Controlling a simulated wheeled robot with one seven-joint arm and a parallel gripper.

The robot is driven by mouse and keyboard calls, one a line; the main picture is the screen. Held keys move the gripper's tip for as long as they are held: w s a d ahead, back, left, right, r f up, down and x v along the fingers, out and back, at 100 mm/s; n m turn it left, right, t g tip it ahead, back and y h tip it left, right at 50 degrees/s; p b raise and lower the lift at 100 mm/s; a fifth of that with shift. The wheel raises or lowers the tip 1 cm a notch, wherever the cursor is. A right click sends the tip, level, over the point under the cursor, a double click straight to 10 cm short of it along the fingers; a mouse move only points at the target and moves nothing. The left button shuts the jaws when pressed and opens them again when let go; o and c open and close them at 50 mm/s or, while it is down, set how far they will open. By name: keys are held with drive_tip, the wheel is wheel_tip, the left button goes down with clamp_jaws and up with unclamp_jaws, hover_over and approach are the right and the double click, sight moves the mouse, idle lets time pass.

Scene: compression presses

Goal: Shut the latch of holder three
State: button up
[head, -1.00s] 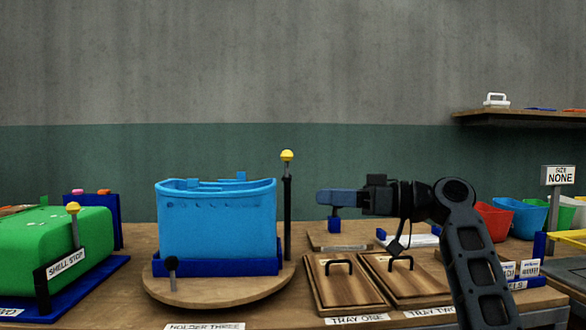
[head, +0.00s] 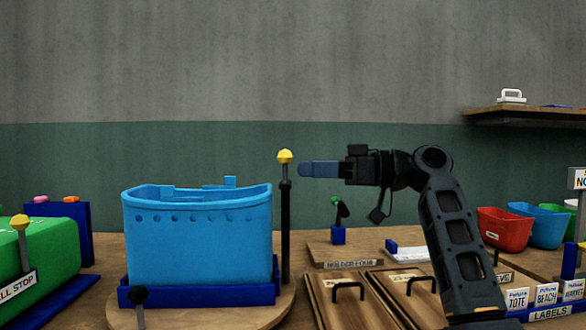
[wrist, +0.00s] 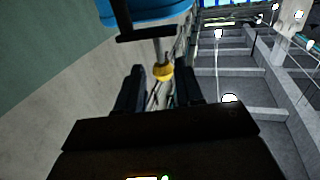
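A light blue tote (head: 200,235) sits upright in the dark blue cradle (head: 205,289) of holder three, on a round wooden base (head: 270,312). At its right stands an upright black post, the latch lever (head: 286,225), with a yellow knob (head: 284,156) on top. My gripper (head: 302,168) is level with the post's top, just right of the knob in the head view. In the wrist view, my gripper (wrist: 157,78) has its two fingers apart. The yellow knob (wrist: 162,72) shows in line with the gap between the fingertips; contact cannot be told.
A short dark-knobbed lever (head: 139,300) stands at the cradle's front. A green shell (head: 50,265) with a yellow-knobbed post is at the left. Lidded wooden trays (head: 347,302) lie below my arm. Red (head: 503,229) and other coloured totes are at the right.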

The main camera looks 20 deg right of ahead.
sight(285, 167)
drive_tip(key=shift+x, duration=2.1)
drive_tip(key=shift+c, duration=0.2)
clamp_jaws()
